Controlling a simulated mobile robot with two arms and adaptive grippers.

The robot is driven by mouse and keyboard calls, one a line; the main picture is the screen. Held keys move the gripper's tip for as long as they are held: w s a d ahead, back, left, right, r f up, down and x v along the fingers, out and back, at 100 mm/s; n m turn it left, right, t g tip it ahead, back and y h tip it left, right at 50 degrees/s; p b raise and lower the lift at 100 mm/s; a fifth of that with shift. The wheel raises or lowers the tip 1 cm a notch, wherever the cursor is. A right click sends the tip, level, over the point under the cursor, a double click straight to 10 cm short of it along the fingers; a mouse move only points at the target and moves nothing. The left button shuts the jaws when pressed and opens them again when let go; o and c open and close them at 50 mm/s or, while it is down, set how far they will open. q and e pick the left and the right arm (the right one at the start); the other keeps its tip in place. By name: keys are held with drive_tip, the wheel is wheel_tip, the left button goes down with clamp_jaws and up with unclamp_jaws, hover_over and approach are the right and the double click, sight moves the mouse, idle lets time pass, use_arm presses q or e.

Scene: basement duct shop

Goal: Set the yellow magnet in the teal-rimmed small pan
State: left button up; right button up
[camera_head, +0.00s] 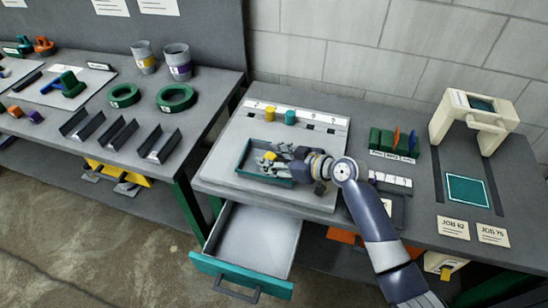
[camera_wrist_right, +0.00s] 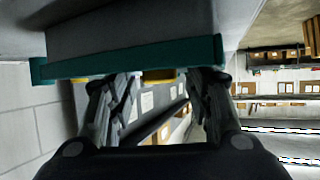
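The teal-rimmed pan (camera_head: 243,156) lies on the grey raised board of the middle bench. My right gripper (camera_head: 272,156) reaches in from the right, over the pan. A yellow piece, seemingly the magnet (camera_head: 269,156), shows at its fingertips. In the right wrist view the gripper (camera_wrist_right: 160,88) has its fingers spread apart. The yellow piece (camera_wrist_right: 160,75) shows between them, with visible gaps on both sides, partly cut off by the teal rim (camera_wrist_right: 130,62). I cannot tell whether it rests on the pan floor. My left gripper is not in view.
A yellow cylinder (camera_head: 270,114) and a teal cylinder (camera_head: 291,117) stand on a white strip behind the pan. An open drawer (camera_head: 252,240) juts out below. A coloured rack (camera_head: 393,143) and a cream stand (camera_head: 473,120) stand to the right.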

drive_tip(key=shift+r, duration=0.2)
drive_tip(key=shift+s+d, duration=0.15)
drive_tip(key=shift+d, duration=0.1)
drive_tip(key=b+v, duration=0.1)
drive_tip(key=v, duration=1)
drive_tip(key=shift+s+b, duration=0.2)
drive_tip(key=shift+b, duration=0.1)
drive_tip(key=shift+d+r, duration=0.15)
